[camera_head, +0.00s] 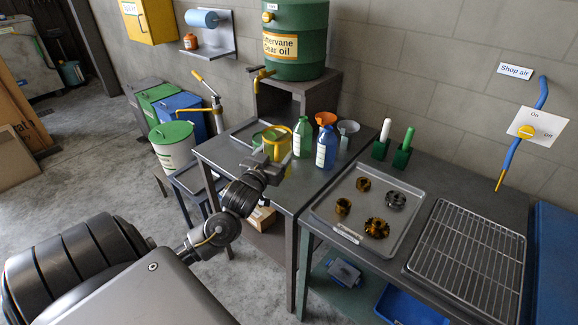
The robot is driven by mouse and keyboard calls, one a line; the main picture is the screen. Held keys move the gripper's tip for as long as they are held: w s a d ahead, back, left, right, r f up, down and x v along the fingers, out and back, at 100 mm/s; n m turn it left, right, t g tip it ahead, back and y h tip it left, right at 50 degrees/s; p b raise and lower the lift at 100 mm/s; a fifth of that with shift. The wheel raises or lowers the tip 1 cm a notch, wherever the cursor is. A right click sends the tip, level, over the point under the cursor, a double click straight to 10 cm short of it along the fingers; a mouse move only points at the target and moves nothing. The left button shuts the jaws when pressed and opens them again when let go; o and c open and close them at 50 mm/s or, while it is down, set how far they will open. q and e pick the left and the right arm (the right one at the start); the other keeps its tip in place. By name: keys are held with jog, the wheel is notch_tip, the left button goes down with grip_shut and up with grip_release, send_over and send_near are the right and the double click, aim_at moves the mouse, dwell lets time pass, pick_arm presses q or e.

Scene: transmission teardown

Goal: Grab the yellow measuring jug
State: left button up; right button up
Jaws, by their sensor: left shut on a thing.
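The yellow measuring jug (276,143) stands upright near the front left edge of the grey bench, its top rim open and its lower front hidden by my gripper. My left gripper (270,161) reaches in from the lower left and is shut on the near side of the jug. The finger contact itself is too small to see clearly. My right gripper is out of view.
A green bottle (302,138) and a blue bottle (326,147) stand close right of the jug, with an orange funnel (326,118) behind. A metal tray (350,238) with gears lies right. A green oil drum (296,60) stands behind.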

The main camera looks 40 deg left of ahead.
pick_arm(q)
jog(key=s+a+r+b, duration=0.1)
jog(key=s+r, duration=0.2)
jog(key=s, duration=0.4)
jog(key=shift+a, duration=0.2)
